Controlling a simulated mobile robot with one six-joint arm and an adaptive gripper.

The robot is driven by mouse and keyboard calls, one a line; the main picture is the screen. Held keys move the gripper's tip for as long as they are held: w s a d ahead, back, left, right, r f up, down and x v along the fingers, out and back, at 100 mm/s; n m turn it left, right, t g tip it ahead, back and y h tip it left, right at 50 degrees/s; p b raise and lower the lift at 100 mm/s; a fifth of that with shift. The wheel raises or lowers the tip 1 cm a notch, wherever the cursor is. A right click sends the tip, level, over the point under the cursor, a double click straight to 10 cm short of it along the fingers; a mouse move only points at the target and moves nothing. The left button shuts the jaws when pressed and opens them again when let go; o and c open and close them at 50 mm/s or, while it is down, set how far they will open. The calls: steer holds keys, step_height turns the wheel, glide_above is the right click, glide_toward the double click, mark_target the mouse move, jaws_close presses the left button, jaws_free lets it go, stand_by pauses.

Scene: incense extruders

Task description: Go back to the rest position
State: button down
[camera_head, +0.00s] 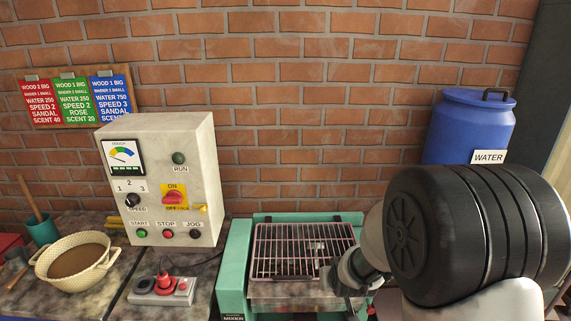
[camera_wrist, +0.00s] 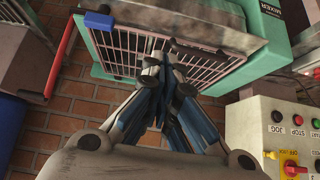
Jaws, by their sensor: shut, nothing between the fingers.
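My gripper (camera_wrist: 164,75) is shut and empty in the wrist view, its fingertips together in front of the pink wire grid of the green mixer (camera_wrist: 278,35). I cannot tell whether the fingertips touch the grid. In the head view my arm reaches in from the right, and its wrist end is at the right side of the mixer (camera_head: 234,270). The fingers are not clearly visible there. The mixer's pink grid (camera_head: 300,248) lies over its opening.
A control box (camera_head: 160,185) with dial and buttons stands left of the mixer. A small red-button box (camera_head: 162,288), a bowl (camera_head: 75,262) and a green cup (camera_head: 42,229) sit on the left. A blue water barrel (camera_head: 470,125) stands at the right, behind my arm. A brick wall closes the back.

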steer(key=v, duration=1.4)
steer(key=s+r+g, duration=0.1)
steer(key=s+r, duration=0.2)
steer(key=s, duration=0.8)
steer(key=s+d+r+g, duration=0.1)
steer(key=s+r, duration=0.3)
steer(key=s, duration=0.8)
steer(key=shift+s+g, duration=0.3)
steer(key=shift+g, duration=0.2)
steer(key=shift+d, duration=0.1)
